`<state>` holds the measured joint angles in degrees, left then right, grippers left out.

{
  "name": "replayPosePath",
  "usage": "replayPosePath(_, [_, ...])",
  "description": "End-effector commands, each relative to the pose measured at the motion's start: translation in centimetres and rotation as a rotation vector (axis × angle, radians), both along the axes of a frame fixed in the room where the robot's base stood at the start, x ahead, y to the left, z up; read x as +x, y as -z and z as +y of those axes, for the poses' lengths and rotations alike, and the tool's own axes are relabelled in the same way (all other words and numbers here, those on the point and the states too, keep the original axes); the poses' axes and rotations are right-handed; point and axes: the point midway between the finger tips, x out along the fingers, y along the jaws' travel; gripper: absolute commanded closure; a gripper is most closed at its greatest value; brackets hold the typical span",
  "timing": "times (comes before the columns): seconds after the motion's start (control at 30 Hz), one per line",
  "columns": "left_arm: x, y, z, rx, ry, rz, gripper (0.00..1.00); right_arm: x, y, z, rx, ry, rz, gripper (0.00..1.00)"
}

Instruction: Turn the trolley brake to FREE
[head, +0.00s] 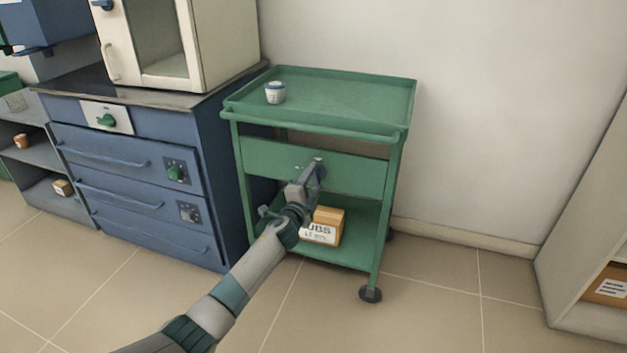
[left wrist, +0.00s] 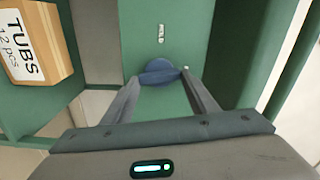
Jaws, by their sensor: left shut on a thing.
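The green trolley (head: 318,110) stands against the wall. My left gripper (head: 316,170) reaches its front panel (head: 262,157). In the left wrist view my left gripper (left wrist: 160,80) is shut on a round blue knob (left wrist: 160,72) on the green panel (left wrist: 185,22), one finger on each side. A small white label (left wrist: 161,33) lies beside the knob, turned sideways; it seems to read HOLD or HELD. In the head view the gripper hides the knob. No FREE marking can be read. My right gripper is not in view.
A carton marked TUBS (head: 328,226) sits on the trolley's lower shelf, and a white cup (head: 275,92) on its top. A blue cabinet (head: 140,170) with dials stands close on the left. A pale shelf unit (head: 590,230) stands at right. Floor in front is clear.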

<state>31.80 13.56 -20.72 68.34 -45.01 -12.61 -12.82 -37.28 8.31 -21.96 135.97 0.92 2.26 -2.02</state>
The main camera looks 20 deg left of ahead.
Motion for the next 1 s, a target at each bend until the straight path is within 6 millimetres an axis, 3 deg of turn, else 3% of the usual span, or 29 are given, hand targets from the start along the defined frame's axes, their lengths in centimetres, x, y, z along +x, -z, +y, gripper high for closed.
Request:
replayPosePath(0.3, [-0.06,0.25,-0.02,0.167,0.001,-0.003,0.69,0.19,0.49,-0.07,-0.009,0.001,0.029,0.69])
replayPosePath(0.87, [-0.07,0.31,-0.04,0.206,0.001,-0.004,0.69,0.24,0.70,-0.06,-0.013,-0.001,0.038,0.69])
replayPosePath(0.9, [-0.07,0.31,-0.04,0.205,0.001,-0.004,0.37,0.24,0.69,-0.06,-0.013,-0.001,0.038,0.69])
replayPosePath(0.93, [-0.06,0.30,-0.03,0.205,0.001,-0.004,0.30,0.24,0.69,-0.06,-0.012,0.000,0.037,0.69])
replayPosePath(1.0, [-0.05,0.27,-0.03,0.204,0.000,-0.005,0.28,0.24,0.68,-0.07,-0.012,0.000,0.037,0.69])
